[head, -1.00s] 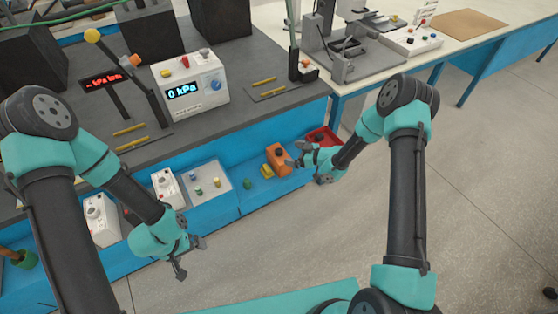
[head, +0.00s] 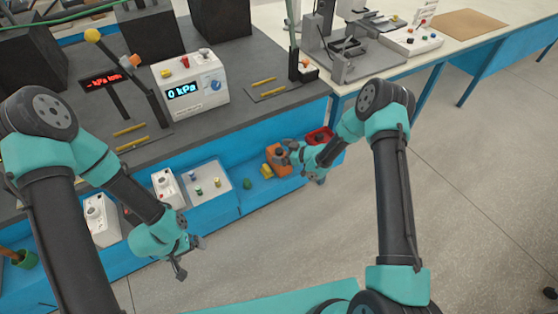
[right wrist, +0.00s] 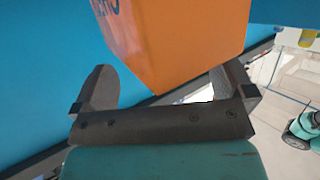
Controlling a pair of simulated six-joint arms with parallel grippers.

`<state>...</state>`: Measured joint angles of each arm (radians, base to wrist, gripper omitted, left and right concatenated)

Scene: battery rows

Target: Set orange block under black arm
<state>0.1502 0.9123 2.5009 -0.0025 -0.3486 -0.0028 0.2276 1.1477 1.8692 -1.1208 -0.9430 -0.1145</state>
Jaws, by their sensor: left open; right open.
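The orange block (head: 277,160) stands on the blue shelf at the front of the bench, with dark lettering on its side in the right wrist view (right wrist: 185,40). My right gripper (head: 290,153) is open, its fingers (right wrist: 160,88) on either side of the block's near end; I cannot tell if they touch it. A black arm (head: 144,92) with a yellow ball at its top rises from the bench left of the kPa display box; another dark upright (head: 294,50) stands to the right. My left gripper (head: 189,257) is open and empty in front of the shelf.
The white display box (head: 189,82) reads 0 kPa. Yellow batteries (head: 131,129) lie in rows on the grey bench. A red bin (head: 319,137) sits right of the block, close to my right forearm. White boxes and a grey panel (head: 206,182) with knobs occupy the shelf further left.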

